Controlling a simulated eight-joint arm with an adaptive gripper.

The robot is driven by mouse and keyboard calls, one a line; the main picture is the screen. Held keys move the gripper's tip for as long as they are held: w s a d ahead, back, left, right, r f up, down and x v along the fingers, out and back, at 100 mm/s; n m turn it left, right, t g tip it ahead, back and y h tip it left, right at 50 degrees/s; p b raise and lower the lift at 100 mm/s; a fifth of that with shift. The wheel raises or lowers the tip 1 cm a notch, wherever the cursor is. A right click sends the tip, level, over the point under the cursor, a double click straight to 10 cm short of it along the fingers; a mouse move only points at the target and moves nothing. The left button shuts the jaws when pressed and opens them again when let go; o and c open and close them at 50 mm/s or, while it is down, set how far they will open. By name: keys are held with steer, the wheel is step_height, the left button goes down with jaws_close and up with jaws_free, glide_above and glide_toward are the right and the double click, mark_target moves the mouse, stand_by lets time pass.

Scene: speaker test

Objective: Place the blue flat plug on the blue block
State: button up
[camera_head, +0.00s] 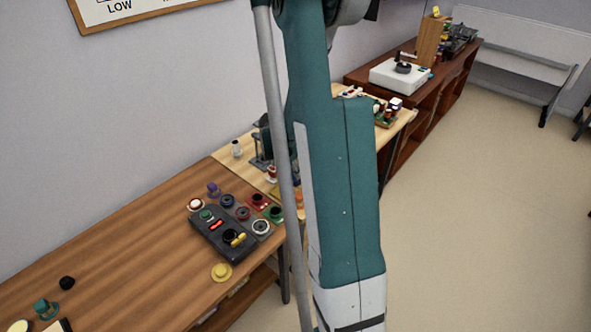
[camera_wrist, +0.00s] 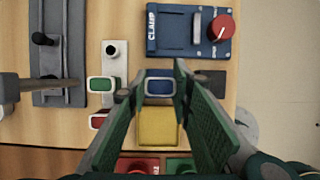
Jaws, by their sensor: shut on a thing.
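My gripper (camera_wrist: 160,83) is shut on the blue flat plug (camera_wrist: 160,87), a blue piece with a pale rim, between its fingertips in the wrist view. I cannot tell whether the plug touches what is under it. No separate blue block is clearly visible; the plug and fingers may hide it. A yellow block (camera_wrist: 158,128) lies just below the plug in the picture. In the head view my arm covers the area, and the plug and gripper are hidden.
A green plug (camera_wrist: 101,85) and a red plug (camera_wrist: 98,122) lie left of the fingers. A blue clamp device (camera_wrist: 185,32) with a red knob (camera_wrist: 221,28) stands above. A grey lever fixture (camera_wrist: 58,60) is at left. A black control box (camera_head: 220,235) stands on the nearer table.

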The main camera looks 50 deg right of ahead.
steer(key=o, duration=0.8)
steer(key=shift+c, duration=0.2)
steer(key=shift+r, duration=0.1)
steer(key=p+v, duration=0.2)
steer(key=v, duration=1)
stand_by(0.5)
